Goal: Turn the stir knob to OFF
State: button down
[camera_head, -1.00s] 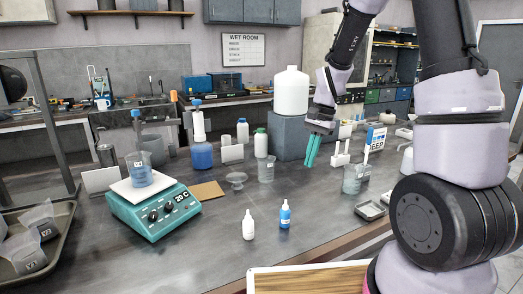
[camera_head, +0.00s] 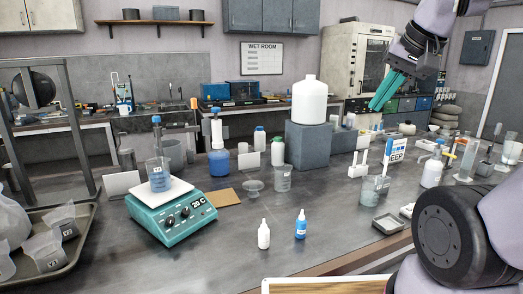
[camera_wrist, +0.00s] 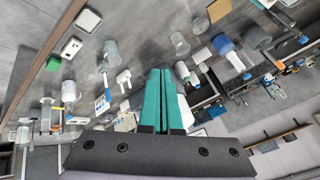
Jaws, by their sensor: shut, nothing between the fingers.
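A teal hotplate stirrer (camera_head: 173,213) stands on the bench at the left, with two dark knobs on its sloped front beside a display reading 20 C. One knob (camera_head: 170,220) is left of the other knob (camera_head: 185,212); I cannot read which is the stir knob. A beaker (camera_head: 158,175) with blue liquid stands on its white top plate. My gripper (camera_head: 378,108), with teal fingers, is shut and empty, high above the bench at the upper right, far from the stirrer. The fingers (camera_wrist: 160,75) also show together in the wrist view.
A white dropper bottle (camera_head: 264,235) and a blue dropper bottle (camera_head: 300,224) stand at the front middle. A large white jug (camera_head: 309,100) stands on a grey block (camera_head: 307,146). A tray with bags (camera_head: 75,246) lies at left. The bench right of the stirrer's front is fairly clear.

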aim_at(185, 214)
jog(key=u, duration=1.25)
